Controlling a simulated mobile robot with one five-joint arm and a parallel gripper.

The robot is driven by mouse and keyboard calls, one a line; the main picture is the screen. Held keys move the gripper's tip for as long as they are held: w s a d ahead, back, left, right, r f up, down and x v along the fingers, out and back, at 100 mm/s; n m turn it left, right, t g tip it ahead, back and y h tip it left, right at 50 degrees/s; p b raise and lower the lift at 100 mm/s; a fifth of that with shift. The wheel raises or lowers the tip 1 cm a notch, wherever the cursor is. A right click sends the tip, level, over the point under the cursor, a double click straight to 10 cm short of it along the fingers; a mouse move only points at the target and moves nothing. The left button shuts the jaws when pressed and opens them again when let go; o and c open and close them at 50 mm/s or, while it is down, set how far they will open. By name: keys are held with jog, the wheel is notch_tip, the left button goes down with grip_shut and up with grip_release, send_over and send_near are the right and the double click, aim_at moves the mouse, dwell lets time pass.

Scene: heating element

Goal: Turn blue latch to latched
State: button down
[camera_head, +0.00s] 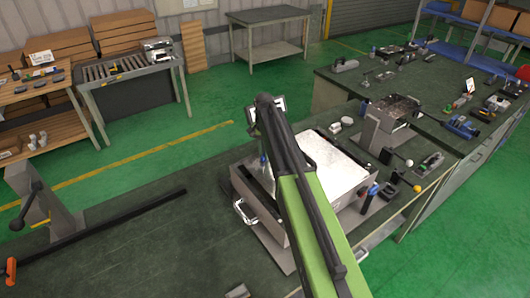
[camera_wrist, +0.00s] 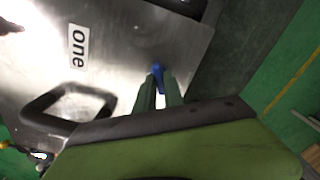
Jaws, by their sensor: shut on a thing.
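The blue latch (camera_wrist: 157,70) shows in the wrist view at the edge of a metal lid (camera_wrist: 115,45) with a label reading "one". My gripper (camera_wrist: 160,82) is shut on the blue latch, with its two green fingers on either side of it. The fingers cover part of the latch, so I cannot tell its exact angle. In the head view my green arm reaches across the metal box (camera_head: 335,170) and hides part of it.
A dark handle (camera_wrist: 50,105) stands on the lid, left of my gripper in the wrist view. A silver handle (camera_head: 244,212) is on the box's front. A blue-topped part (camera_head: 373,189) and a lever with a yellow knob (camera_head: 416,188) stand to the box's right. The bench left of the box is mostly clear.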

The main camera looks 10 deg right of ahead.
jog(key=n, duration=1.1)
jog(key=shift+n, duration=0.4)
dwell(0.3)
jog(key=c, duration=1.4)
grip_release()
jog(key=shift+c, duration=0.2)
notch_tip(320, 180, up, 17)
jog(key=p, duration=1.7)
jog(key=shift+r, duration=0.2)
